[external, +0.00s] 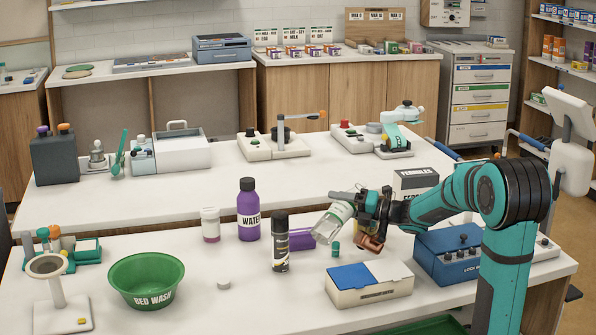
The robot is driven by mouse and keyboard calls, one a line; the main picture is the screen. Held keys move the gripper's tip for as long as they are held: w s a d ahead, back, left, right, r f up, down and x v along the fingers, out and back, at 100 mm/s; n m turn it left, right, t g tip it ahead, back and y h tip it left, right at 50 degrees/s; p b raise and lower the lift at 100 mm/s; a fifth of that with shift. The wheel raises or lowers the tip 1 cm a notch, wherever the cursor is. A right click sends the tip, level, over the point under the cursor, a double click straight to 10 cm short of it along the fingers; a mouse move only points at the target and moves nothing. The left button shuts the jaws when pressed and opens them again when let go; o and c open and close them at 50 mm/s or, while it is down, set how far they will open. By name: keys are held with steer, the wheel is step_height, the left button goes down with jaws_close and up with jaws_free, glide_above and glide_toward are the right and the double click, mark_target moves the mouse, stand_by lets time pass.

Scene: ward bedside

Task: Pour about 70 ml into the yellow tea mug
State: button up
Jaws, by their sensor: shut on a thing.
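My gripper (358,207) reaches in from the right over the front table. It is shut on a clear, glass-like container (331,222), which is tilted well over toward the lower left above the table. Whether liquid is in it or leaving it is too small to tell. I cannot make out a yellow tea mug; it may be hidden behind the held container, the arm or the items in front. A purple object (301,239) lies just left of the container. A small green cap-like piece (335,249) is below it.
A black spray can (280,243), purple water bottle (249,212) and white-lidded jar (210,226) stand left of the container. A green bed-wash basin (147,282) is further left. A blue-and-white box (368,293) is in front; a blue device (450,262) is right.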

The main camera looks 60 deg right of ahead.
steer(key=shift+a+r+m+t, duration=0.1)
steer(key=shift+r+m+t, duration=0.55)
steer(key=shift+m, duration=0.35)
steer(key=shift+d+r+m+h, duration=0.3)
steer(key=shift+d+r+m, duration=0.1)
steer(key=shift+r+m, duration=0.35)
steer(key=shift+r+m+t, duration=0.3)
steer(key=shift+m+t, duration=0.05)
steer(key=shift+m, duration=0.3)
steer(key=shift+r+m, duration=0.3)
steer(key=shift+m, duration=0.1)
steer(key=shift+s+d+m+t, duration=0.1)
steer(key=shift+m+t, duration=0.2)
steer(key=shift+a+h, duration=0.3)
steer(key=shift+h, duration=0.1)
steer(key=shift+a, duration=0.55)
steer(key=shift+a+f+m+t, duration=0.1)
steer(key=shift+a+m+t, duration=0.2)
steer(key=shift+m, duration=0.4)
